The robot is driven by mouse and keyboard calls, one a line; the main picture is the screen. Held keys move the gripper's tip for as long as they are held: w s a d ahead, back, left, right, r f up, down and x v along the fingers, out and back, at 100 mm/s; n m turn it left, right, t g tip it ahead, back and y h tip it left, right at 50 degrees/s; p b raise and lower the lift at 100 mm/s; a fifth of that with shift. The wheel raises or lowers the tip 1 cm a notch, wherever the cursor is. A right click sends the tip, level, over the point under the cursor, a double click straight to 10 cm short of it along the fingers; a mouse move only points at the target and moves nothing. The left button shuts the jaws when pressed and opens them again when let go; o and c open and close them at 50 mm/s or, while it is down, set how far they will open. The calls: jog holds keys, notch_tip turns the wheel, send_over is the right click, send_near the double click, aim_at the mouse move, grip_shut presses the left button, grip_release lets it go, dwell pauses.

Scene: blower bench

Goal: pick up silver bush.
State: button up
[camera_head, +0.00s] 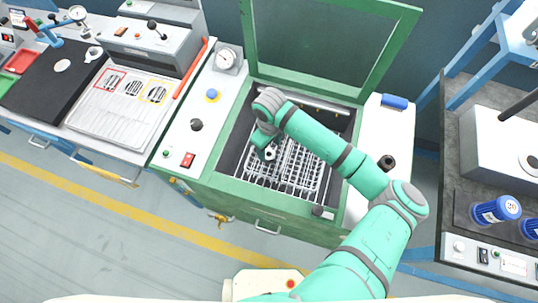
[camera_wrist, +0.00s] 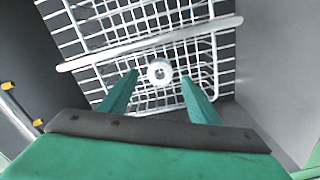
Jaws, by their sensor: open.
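The silver bush (camera_wrist: 160,72) is a small round ring with a dark centre hole. In the wrist view it lies on the white wire rack (camera_wrist: 115,47), just beyond and between my fingertips. My gripper (camera_wrist: 160,82) is open, with one green finger on each side of the bush and nothing held. In the head view my gripper (camera_head: 268,150) reaches down into the green cabinet, and the bush (camera_head: 270,154) shows as a small pale spot beside it. The rack (camera_head: 298,170) fills the cabinet floor. I cannot tell the exact height gap between fingertips and bush.
The cabinet's green lid (camera_head: 330,40) stands open at the back. Its dark inner walls surround the rack closely. A thick white bar (camera_wrist: 150,43) crosses the rack near the bush. A blue cylinder (camera_head: 394,101) lies on the right ledge, and a gauge (camera_head: 226,58) stands at the left.

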aim_at(269, 152)
notch_tip(269, 152, down, 5)
jog(key=shift+w+a+r, duration=0.1)
jog(key=shift+a, duration=0.05)
jog(key=c, duration=1.3)
grip_shut()
jog(key=shift+r, duration=0.1)
